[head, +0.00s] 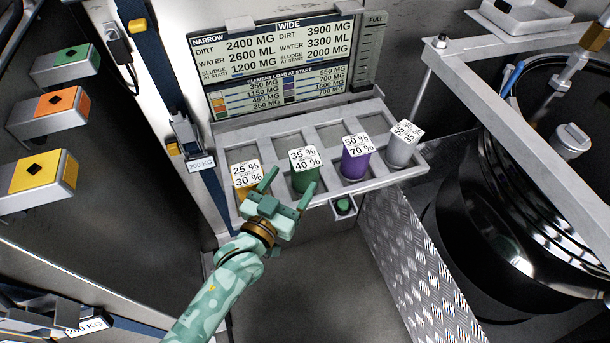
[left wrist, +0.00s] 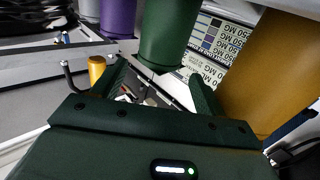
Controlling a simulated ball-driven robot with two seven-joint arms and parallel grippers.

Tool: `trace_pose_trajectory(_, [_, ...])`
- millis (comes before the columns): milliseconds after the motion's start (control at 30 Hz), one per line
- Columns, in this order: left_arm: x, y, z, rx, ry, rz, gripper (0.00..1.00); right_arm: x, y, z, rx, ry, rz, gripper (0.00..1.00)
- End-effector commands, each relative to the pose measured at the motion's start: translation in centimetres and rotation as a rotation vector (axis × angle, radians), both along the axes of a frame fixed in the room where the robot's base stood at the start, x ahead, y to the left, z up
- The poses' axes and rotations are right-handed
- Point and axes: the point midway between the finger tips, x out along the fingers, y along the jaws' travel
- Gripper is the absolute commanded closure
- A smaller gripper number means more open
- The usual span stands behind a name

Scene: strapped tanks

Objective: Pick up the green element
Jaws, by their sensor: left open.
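The green element (head: 305,179) is a green cylinder with a white top label reading 35 % and 40 %. It stands in the rack (head: 385,180) between the orange element (head: 241,176) and the purple element (head: 355,164). My left gripper (head: 289,186) is open, its fingers pointing at the green element from the front. In the left wrist view the green element (left wrist: 168,38) rises just beyond and between the fingertips; I cannot tell whether they touch it. My right gripper is in neither view.
A grey-white element (head: 402,151) stands at the rack's right end. A display board (head: 290,65) stands behind the rack. Green, orange and yellow blocks (head: 42,172) stick out at left. A metal frame and black tank (head: 520,200) are at right.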

Motion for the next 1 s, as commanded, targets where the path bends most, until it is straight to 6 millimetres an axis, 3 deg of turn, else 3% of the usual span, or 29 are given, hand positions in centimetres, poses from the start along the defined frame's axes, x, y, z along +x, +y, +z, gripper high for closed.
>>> trace_pose_trajectory(400, [4.8, -2.4, -0.2, 0.000, 0.001, 0.001, 0.28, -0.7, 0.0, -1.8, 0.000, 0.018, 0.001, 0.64])
trace_pose_trajectory(667, [5.3, -2.7, 0.1, 0.000, 0.000, 0.001, 0.28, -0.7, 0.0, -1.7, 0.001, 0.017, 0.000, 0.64])
trace_pose_trajectory(700, [5.3, -2.7, 0.1, 0.000, 0.000, 0.001, 0.30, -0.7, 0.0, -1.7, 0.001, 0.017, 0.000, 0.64])
trace_pose_trajectory(933, [5.3, -2.6, 0.0, 0.000, 0.001, 0.001, 0.94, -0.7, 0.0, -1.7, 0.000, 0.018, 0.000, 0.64])
trace_pose_trajectory(1000, [5.3, -2.7, 0.2, -0.002, -0.002, 0.001, 0.95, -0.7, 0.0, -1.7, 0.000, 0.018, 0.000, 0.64])
